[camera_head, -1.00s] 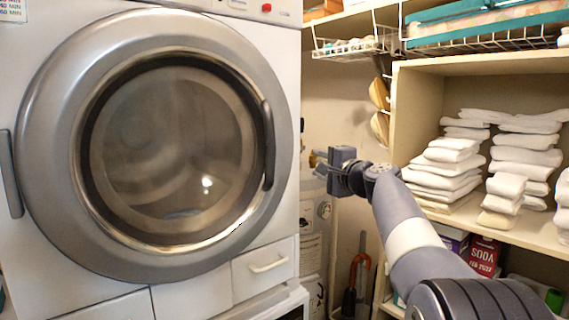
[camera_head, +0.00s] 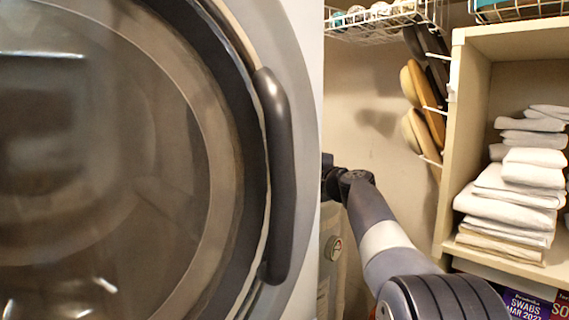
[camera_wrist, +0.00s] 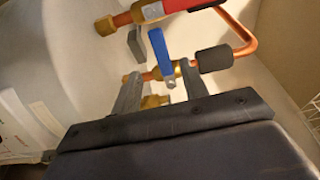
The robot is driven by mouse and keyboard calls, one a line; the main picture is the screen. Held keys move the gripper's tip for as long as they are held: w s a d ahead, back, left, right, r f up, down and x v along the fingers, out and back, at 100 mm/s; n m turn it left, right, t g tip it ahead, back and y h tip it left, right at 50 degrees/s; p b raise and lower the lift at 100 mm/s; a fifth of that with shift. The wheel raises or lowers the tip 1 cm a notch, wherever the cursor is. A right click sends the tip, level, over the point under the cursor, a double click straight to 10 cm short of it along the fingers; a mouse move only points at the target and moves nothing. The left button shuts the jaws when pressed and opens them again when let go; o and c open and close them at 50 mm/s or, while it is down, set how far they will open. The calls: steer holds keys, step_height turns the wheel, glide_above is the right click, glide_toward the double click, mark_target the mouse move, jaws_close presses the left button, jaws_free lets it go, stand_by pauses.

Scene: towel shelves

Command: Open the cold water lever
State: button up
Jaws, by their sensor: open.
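The blue lever (camera_wrist: 161,52) stands on a brass valve (camera_wrist: 165,72) on a copper pipe in the wrist view. I take it as the cold water lever. In the head view my wrist (camera_head: 345,184) reaches behind the washer's edge, which hides the fingertips, the lever and the valve.
A red-handled valve (camera_wrist: 180,8) and a bent copper pipe (camera_wrist: 240,40) lie close by. The pale tank (camera_wrist: 60,45) is at left. The washer door (camera_head: 278,180) fills the head view's left; a towel shelf (camera_head: 463,130) stands right.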

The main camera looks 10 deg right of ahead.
steer(key=p+x, duration=0.3)
steer(key=x, duration=0.6)
steer(key=shift+d+p, duration=0.15)
steer(key=shift+p, duration=0.15)
steer(key=shift+c, duration=0.4)
jaws_close()
